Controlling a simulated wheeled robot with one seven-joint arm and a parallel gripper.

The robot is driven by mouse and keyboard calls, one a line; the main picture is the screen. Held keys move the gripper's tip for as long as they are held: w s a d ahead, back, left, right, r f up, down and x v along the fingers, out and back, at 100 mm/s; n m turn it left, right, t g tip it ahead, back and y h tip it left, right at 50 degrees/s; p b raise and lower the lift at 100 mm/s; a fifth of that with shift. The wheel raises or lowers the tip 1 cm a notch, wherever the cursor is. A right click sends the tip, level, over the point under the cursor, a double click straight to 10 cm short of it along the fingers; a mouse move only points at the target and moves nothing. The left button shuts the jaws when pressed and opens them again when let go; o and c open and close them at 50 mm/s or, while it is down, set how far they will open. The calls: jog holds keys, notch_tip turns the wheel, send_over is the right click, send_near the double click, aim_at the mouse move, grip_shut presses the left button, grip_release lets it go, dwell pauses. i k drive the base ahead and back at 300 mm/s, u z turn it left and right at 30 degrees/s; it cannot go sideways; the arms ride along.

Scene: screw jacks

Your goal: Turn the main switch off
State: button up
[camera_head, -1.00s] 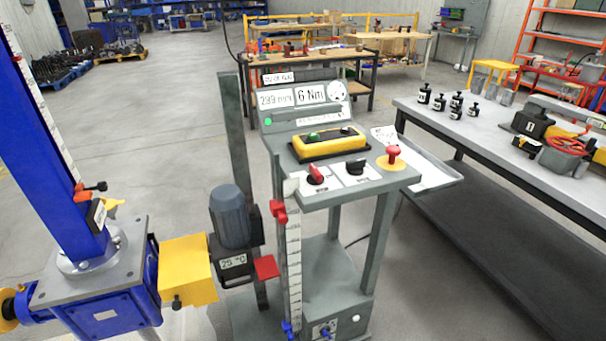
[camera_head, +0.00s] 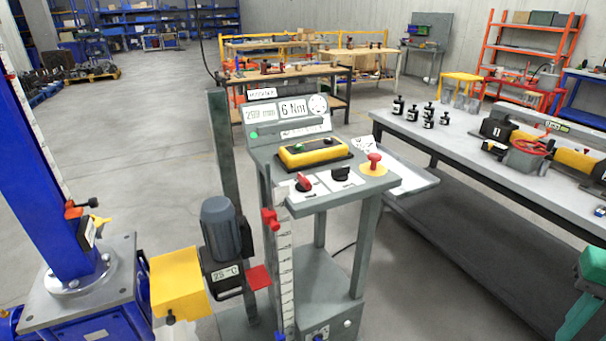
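A grey control console (camera_head: 325,199) stands in the middle of the head view. On its sloping front edge sit a red rotary knob (camera_head: 304,182) on a white plate, a black rotary knob (camera_head: 340,174), and a red mushroom button (camera_head: 375,160) on a yellow disc. The plate labels are too small to read, so I cannot tell for certain which knob is the main switch. A yellow box (camera_head: 312,153) with a green and a dark button lies behind them.
A blue screw jack (camera_head: 75,285) with a yellow cover (camera_head: 178,282) and a grey motor (camera_head: 222,226) stands left of the console.

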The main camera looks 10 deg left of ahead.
aim_at(304, 184)
jog(key=u, duration=0.05)
jog(key=i, duration=1)
jog(key=z, duration=0.05)
